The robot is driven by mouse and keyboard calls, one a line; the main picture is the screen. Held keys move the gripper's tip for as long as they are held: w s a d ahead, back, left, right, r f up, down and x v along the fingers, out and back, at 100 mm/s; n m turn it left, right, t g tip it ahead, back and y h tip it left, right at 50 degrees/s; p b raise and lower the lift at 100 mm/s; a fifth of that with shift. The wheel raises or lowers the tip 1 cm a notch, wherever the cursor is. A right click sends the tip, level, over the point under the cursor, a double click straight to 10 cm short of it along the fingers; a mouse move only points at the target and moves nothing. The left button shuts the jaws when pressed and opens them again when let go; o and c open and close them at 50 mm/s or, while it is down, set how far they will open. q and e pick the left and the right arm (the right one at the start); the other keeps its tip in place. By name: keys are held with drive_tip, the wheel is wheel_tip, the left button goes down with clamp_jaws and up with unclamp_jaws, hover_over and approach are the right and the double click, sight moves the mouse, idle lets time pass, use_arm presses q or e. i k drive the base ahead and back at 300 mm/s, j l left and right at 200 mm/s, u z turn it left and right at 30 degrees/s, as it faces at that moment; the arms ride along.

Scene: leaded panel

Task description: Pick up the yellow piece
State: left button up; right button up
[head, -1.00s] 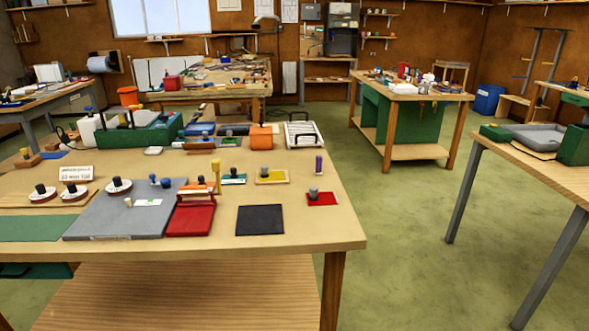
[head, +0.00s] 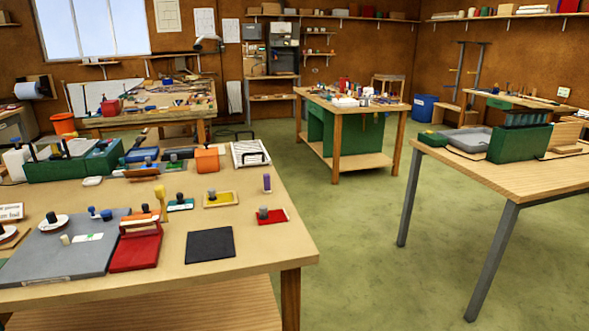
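The yellow piece (head: 228,199) is a flat yellow rectangle with a paler middle. It lies on the wooden table (head: 275,240) at the left, with a dark knob (head: 212,195) standing on or at its left part. A red piece (head: 273,217) with a grey knob is to its right and nearer to me. A teal piece (head: 181,205) with a dark knob is to its left. Neither of my grippers shows in the head view.
A black square (head: 210,244), a red clamp-like holder (head: 136,249) and a grey board (head: 60,255) lie nearer the table's front. A green tray (head: 75,166) stands behind. Green floor (head: 350,250) is free between this table and the right-hand table (head: 500,175).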

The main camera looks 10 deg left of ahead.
sight(212, 198)
drive_tip(key=u, duration=0.3)
drive_tip(key=i+l+u, duration=0.15)
drive_tip(key=l+u, duration=0.15)
drive_tip(key=u, duration=0.15)
drive_tip(key=i+l+u, duration=0.15)
drive_tip(key=l+u, duration=0.55)
drive_tip(key=u, duration=0.2)
drive_tip(key=l+u, duration=0.1)
drive_tip(key=l, duration=0.6)
drive_tip(key=l+u, duration=0.15)
drive_tip(key=l, duration=0.55)
drive_tip(key=l+u, duration=0.1)
drive_tip(key=l, duration=0.6)
drive_tip(key=l+u, duration=0.15)
drive_tip(key=l, duration=0.55)
drive_tip(key=k+l+u, duration=0.1)
drive_tip(key=l, duration=0.55)
drive_tip(key=k, duration=0.05)
